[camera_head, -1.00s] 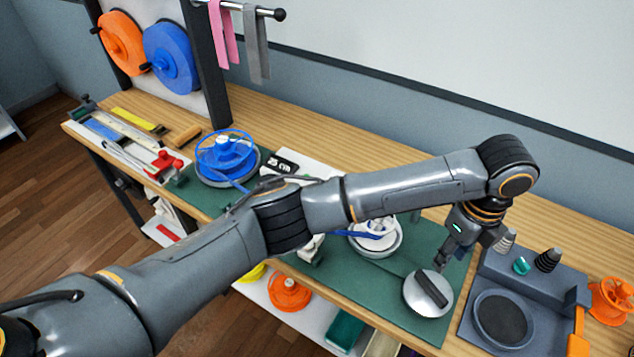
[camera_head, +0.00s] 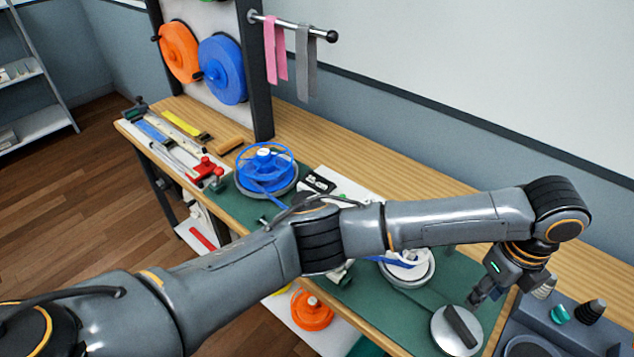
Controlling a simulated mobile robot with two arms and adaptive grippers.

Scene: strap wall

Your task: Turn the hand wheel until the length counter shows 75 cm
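A round silver disc with a black bar handle (camera_head: 457,330) lies at the front right of the green mat. It may be the hand wheel; I cannot be sure. My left gripper (camera_head: 478,297) points down just behind it, apart or barely touching; I cannot tell which. Its fingers are small and dark, so their opening is unclear. A small black display or card with white marks (camera_head: 318,183) stands behind my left arm, its text too small to read. A blue spool (camera_head: 265,168) sits left of it. A white reel (camera_head: 408,268) is partly hidden by my arm. My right gripper is out of view.
Orange (camera_head: 179,52) and blue (camera_head: 221,69) reels hang on the rack at the back left. Pink and grey straps (camera_head: 305,62) hang from a rod. A dark device with knobs (camera_head: 590,312) stands at the right. Tools and a red clamp (camera_head: 205,170) lie at the left.

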